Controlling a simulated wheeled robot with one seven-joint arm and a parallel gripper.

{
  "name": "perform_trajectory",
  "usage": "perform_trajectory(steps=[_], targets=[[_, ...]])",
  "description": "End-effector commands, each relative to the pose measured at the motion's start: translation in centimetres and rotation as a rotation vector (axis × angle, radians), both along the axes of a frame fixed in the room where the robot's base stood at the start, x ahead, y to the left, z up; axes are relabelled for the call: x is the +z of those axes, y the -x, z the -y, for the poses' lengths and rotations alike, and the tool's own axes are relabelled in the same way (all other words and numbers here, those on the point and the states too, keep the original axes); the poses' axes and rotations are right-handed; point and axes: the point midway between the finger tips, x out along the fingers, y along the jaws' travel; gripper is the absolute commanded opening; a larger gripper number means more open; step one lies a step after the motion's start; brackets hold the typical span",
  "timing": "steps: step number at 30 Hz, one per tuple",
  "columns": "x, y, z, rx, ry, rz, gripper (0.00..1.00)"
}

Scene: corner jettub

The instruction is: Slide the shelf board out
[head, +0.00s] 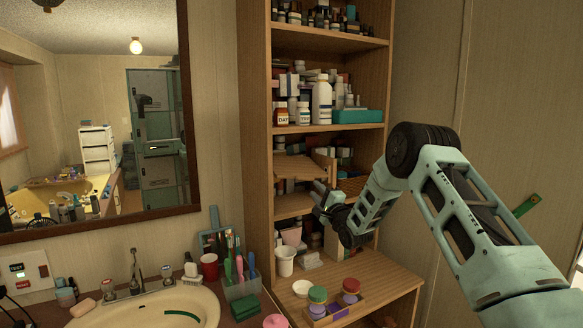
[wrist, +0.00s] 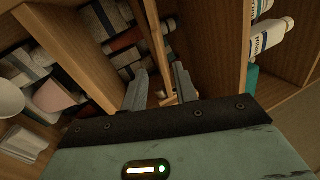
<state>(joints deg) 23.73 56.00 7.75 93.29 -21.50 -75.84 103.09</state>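The wooden shelf board (head: 298,168) is a short light-brown board in the middle bay of the tall shelf unit, above a fixed shelf (head: 293,206). In the wrist view its narrow front edge (wrist: 154,36) appears as a slanted strip. My gripper (head: 322,196) is in front of this bay in the head view, low and to the right of the board. In the wrist view my gripper (wrist: 161,82) is open, with its two fingers apart and the strip showing between them. I cannot tell whether either finger touches the board.
White bottles (head: 321,102) and a teal box (head: 357,116) crowd the shelf above. Books and packs fill the bay around the board. A white cup (head: 285,261) and a tray of colored jars (head: 340,308) are below. A sink (head: 145,308) is at left.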

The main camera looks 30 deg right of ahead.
Motion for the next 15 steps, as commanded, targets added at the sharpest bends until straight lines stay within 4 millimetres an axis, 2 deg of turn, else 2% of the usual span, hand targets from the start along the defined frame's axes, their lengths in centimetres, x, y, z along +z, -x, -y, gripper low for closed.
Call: perform_trajectory(steps=[15], targets=[[1.3,-3.8,-0.2,0.001,0.001,-0.001,0.29]])
